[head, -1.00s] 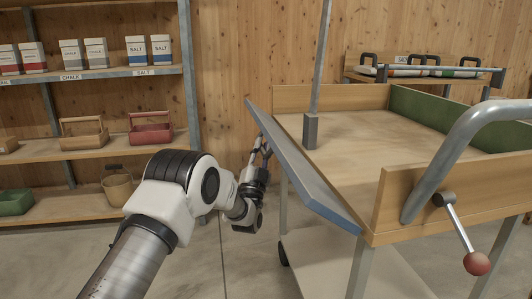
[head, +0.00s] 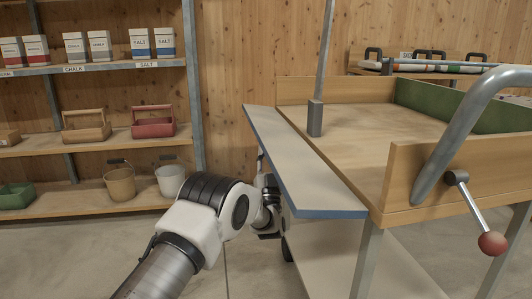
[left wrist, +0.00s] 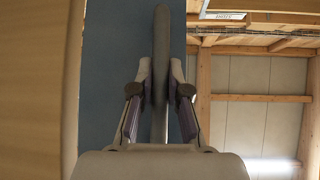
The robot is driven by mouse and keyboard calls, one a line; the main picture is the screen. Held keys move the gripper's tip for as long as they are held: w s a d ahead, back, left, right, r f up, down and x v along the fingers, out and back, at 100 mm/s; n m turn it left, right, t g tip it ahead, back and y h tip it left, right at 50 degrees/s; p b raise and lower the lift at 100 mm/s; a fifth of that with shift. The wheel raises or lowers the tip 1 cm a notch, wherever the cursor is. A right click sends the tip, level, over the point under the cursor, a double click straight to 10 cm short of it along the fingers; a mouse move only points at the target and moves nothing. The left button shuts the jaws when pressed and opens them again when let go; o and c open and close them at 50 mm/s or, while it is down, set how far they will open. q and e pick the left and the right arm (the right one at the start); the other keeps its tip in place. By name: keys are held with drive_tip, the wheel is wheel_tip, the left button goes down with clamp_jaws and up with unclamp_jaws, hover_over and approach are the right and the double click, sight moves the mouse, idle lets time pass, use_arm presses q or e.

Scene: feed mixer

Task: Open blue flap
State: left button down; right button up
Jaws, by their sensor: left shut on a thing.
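The flap (head: 300,165) juts out from the left side of the wooden mixer tray in the head view. Its grey upper face shows and lies about level, with a blue edge along the near end. My left gripper (head: 265,205) is under the flap's outer side, its fingertips hidden there. In the left wrist view, my left gripper (left wrist: 158,100) is shut on a long grey bar-shaped handle (left wrist: 161,50). The flap's blue face (left wrist: 110,60) is behind the handle. My right gripper is in neither view.
The wooden tray (head: 370,120) has an upright post (head: 315,118) near the flap's hinge side. A lever with a red knob (head: 492,244) and a thick grey tube handle (head: 455,130) are at the right. Shelves (head: 100,142) with boxes and buckets stand at the left.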

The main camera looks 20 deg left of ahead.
use_arm(q)
drive_tip(key=c, duration=1.1)
unclamp_jaws()
drive_tip(key=shift+c, duration=0.2)
drive_tip(key=v, duration=1.2)
drive_tip(key=shift+a+f, duration=0.1)
drive_tip(key=shift+f, duration=0.05)
drive_tip(key=shift+c, duration=0.3)
